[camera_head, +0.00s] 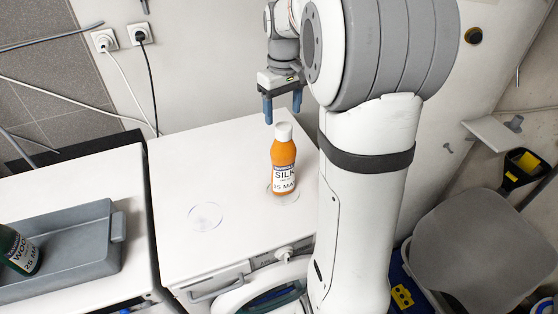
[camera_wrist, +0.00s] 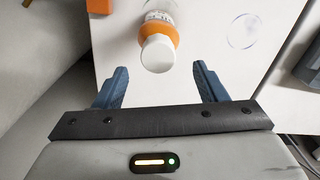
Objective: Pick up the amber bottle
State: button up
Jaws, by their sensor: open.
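The amber bottle (camera_head: 284,165) has a white cap and a white label reading "SILK". It stands upright on the white top of a washing machine (camera_head: 175,165). My gripper (camera_head: 283,112) is open, with blue fingers pointing down, and is above and behind the bottle near the wall. In the wrist view the bottle (camera_wrist: 160,35) lies ahead of the open fingers (camera_wrist: 163,85), with its cap toward me, roughly centred between them. Nothing is between the fingers.
A clear round ring mark (camera_head: 205,216) lies left of the bottle. A grey tray (camera_head: 75,262) with a green bottle (camera_head: 18,250) sits on the neighbouring surface. Sockets with cables (camera_head: 122,38) are on the back wall. A grey lidded bin (camera_head: 480,250) stands on the right.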

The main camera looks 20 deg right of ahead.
aim_at(283, 125)
notch_tip(283, 125, down, 6)
jog(key=shift+d+f+p, duration=0.1)
jog(key=shift+p, duration=0.5)
jog(key=shift+c, duration=0.5)
grip_shut()
jog(key=shift+w, duration=0.1)
